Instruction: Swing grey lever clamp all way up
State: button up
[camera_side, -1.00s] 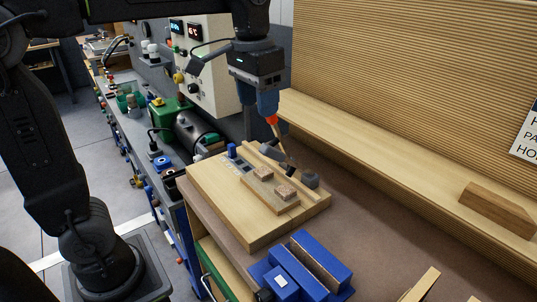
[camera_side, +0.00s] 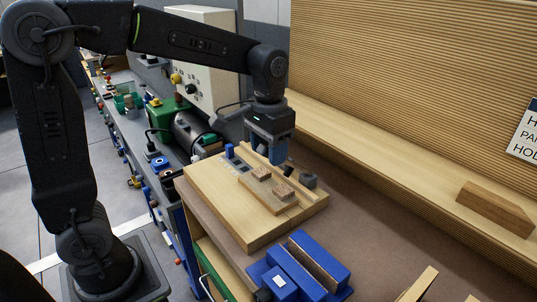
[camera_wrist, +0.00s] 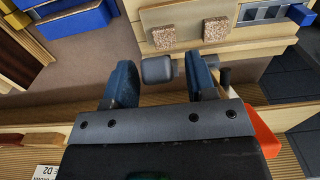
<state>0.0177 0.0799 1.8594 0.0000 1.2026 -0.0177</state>
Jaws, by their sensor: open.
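The grey lever clamp (camera_side: 308,181) stands at the far right corner of the wooden board (camera_side: 222,206). Its grey block end (camera_wrist: 157,70) appears between my fingers in the wrist view, with clear space on both sides. My gripper (camera_side: 270,158) points down at the clamp, its two blue fingers apart; it also shows in the wrist view (camera_wrist: 161,78). An orange piece (camera_wrist: 261,133) sticks out beside my gripper body; it looks like the lever handle, but its join is hidden. Most of the lever is hidden behind my gripper in the side view.
A small wooden plate (camera_side: 270,203) with two cork-like pads lies on the board beside the clamp. A blue vise (camera_side: 300,268) stands in front. A wood block (camera_side: 495,208) lies on the ledge at right. The brown bench top right of the board is clear.

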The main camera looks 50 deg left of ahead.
jog(key=shift+f, duration=0.9)
jog(key=shift+c, duration=0.2)
grip_shut()
